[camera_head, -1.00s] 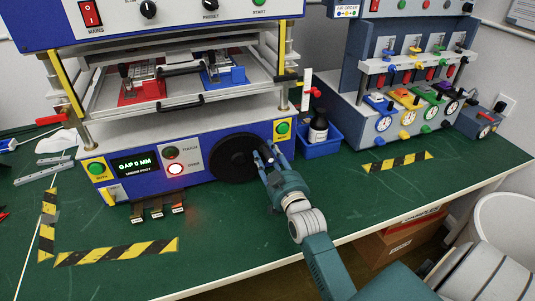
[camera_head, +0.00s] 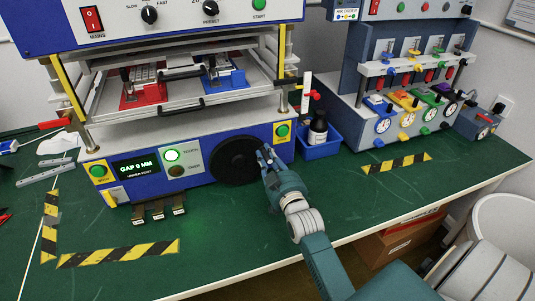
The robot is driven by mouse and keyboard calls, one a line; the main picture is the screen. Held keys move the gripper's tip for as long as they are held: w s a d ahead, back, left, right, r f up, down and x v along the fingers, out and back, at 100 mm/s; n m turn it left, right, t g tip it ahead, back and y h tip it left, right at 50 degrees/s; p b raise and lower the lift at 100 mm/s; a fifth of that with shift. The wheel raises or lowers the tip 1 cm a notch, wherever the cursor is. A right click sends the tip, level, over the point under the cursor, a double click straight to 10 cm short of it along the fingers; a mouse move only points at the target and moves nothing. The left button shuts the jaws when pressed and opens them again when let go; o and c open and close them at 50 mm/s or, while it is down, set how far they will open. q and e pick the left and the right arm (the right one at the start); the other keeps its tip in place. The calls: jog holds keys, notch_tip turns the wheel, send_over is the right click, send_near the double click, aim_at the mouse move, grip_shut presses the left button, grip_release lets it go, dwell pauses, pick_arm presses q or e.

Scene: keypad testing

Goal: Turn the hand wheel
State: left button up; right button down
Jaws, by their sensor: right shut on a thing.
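The black hand wheel (camera_head: 234,160) is on the front of the blue and white press (camera_head: 203,110), right of the display reading "GAP 0 MM" (camera_head: 136,167). My right gripper (camera_head: 265,158) is at the wheel's right edge, shut on its handle, which the fingers mostly hide. My left gripper is not in view.
A blue bin (camera_head: 320,147) with a dark bottle (camera_head: 318,130) stands right of the press. A second machine with gauges (camera_head: 383,125) is further right. Striped tape (camera_head: 118,253) marks the green table (camera_head: 230,235), whose front is mostly clear.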

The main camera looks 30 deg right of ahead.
jog(key=shift+a+r+n+p, duration=0.2)
jog(key=shift+r+n+p, duration=0.15)
jog(key=shift+n, duration=0.25)
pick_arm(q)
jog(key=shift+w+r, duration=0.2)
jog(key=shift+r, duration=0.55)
pick_arm(e)
jog(key=c, duration=1.6)
grip_release()
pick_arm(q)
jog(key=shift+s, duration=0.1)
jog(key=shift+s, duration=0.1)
pick_arm(e)
jog(key=v, duration=1.2)
jog(key=shift+f, duration=0.2)
